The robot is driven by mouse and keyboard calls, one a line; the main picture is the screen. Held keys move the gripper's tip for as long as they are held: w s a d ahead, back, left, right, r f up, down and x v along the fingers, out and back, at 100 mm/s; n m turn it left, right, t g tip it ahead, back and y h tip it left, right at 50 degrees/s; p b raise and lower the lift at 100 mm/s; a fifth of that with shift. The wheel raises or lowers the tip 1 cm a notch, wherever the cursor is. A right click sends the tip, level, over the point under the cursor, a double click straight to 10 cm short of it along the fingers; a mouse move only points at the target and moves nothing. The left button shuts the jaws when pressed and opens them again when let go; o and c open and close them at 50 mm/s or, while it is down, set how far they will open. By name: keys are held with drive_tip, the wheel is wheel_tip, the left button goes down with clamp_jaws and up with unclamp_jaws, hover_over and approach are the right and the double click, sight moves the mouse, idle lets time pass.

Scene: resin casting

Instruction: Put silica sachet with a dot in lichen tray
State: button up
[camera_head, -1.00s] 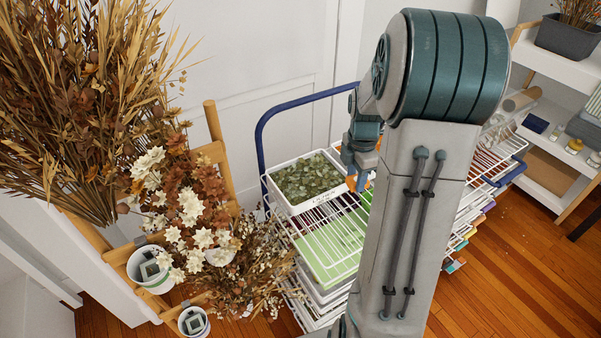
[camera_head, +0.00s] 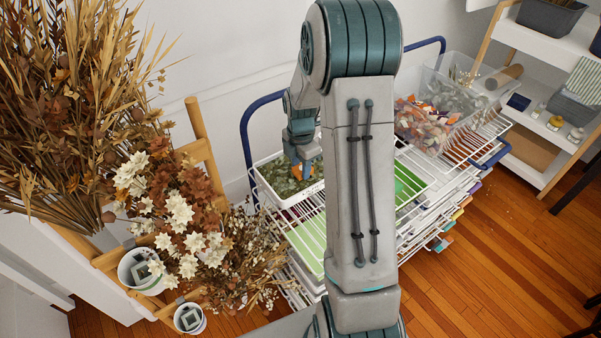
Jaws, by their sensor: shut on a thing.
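The lichen tray is a white-rimmed tray (camera_head: 301,198) filled with grey-green lichen, on the upper left of the wire rack. My gripper (camera_head: 301,176) points down over the tray's right part, low above the lichen. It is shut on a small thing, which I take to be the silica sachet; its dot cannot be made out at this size. A small orange patch shows at the fingers. My arm hides part of the tray's right side and the rack behind it.
A clear bin (camera_head: 427,123) of orange, white and purple pieces stands on the rack to the right. The white wire rack (camera_head: 408,211) has blue handles and green sheets. Dried flowers (camera_head: 180,215) on a wooden stand fill the left. White shelves (camera_head: 560,70) stand at the right.

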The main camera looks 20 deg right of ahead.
sight(301, 175)
drive_tip(key=shift+f+p, duration=0.45)
drive_tip(key=shift+f, duration=1.55)
drive_tip(key=shift+f, duration=0.1)
drive_tip(key=shift+f, duration=0.15)
drive_tip(key=o, duration=1)
drive_tip(key=shift+c, duration=0.2)
